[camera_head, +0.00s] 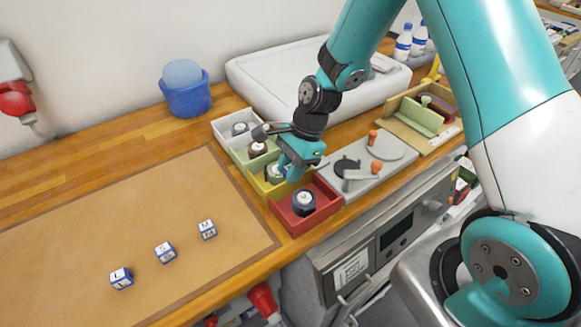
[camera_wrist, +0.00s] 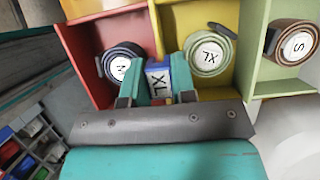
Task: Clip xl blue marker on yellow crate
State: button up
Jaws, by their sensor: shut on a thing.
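My gripper (camera_wrist: 160,88) is shut on the blue-and-white XL marker (camera_wrist: 158,77), its lettering facing the wrist camera. In the wrist view the marker overlaps the wall between the red crate and the yellow crate (camera_wrist: 178,22); I cannot tell whether it touches that wall. The yellow crate (camera_head: 257,184) holds a pale green roll labelled XL (camera_wrist: 209,55). In the head view my gripper (camera_head: 290,174) is low over the yellow crate's right side, next to the red crate, and mostly hides the marker.
The red crate (camera_head: 279,215) holds a dark roll (camera_head: 303,202). The green crate (camera_wrist: 252,50) holds a brown roll labelled S (camera_wrist: 298,43); a whitish crate (camera_head: 222,128) stands behind. Three blue-white markers (camera_head: 121,278) (camera_head: 165,252) (camera_head: 207,230) lie on the mat (camera_head: 110,225), otherwise clear.

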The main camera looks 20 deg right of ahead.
jog(key=shift+f+b, duration=0.3)
jog(key=shift+f, duration=0.7)
dwell(0.4)
jog(key=o, duration=1.4)
jog(key=shift+c, duration=0.2)
jog(key=shift+r, duration=0.1)
notch_tip(320, 180, up, 7)
jog(key=p, duration=0.6)
jog(key=shift+p, duration=0.35)
